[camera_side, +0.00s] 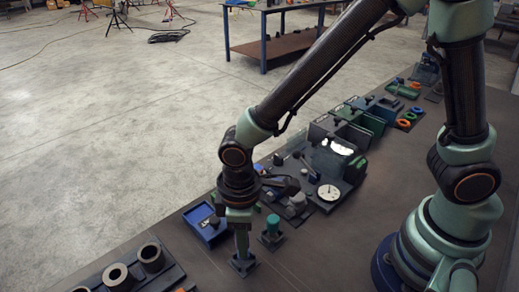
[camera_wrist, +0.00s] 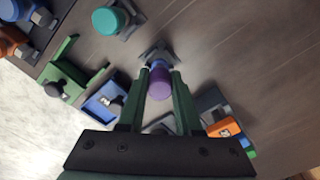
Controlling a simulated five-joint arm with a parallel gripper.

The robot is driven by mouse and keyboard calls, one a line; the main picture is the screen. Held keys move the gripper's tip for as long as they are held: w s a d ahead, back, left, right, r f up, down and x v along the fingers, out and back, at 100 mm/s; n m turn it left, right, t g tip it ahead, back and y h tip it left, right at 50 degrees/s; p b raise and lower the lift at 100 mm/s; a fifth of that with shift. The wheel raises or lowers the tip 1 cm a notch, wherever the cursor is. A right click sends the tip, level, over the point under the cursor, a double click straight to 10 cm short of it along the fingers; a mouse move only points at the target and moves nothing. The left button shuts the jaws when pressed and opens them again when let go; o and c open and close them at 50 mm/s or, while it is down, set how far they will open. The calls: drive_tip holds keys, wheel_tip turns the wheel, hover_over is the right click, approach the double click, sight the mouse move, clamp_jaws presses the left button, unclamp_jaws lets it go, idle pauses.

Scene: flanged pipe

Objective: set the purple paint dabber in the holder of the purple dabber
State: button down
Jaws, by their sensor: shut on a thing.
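The purple paint dabber (camera_wrist: 160,83) is between the fingers of my gripper (camera_wrist: 160,88) in the wrist view, which is shut on it. Its purple end faces the wrist camera. A dark square holder (camera_wrist: 154,50) shows just beyond the dabber. In the side view my gripper (camera_side: 242,246) points straight down over this holder (camera_side: 243,267), and the fingers hide the dabber. The dabber's lower end is at or just above the holder; I cannot tell whether it is seated.
A teal dabber (camera_side: 272,226) stands in a similar holder to the right; it also shows in the wrist view (camera_wrist: 112,19). A blue tray (camera_side: 206,225) lies behind left. A block with dark cylinders (camera_side: 150,258) is at the left. The bench in front of the holder is clear.

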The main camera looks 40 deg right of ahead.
drive_tip(key=shift+f, duration=1.05)
idle(0.4)
drive_tip(key=shift+c, duration=0.6)
unclamp_jaws()
drive_tip(key=shift+r, duration=3.5)
drive_tip(key=shift+d+r, duration=0.1)
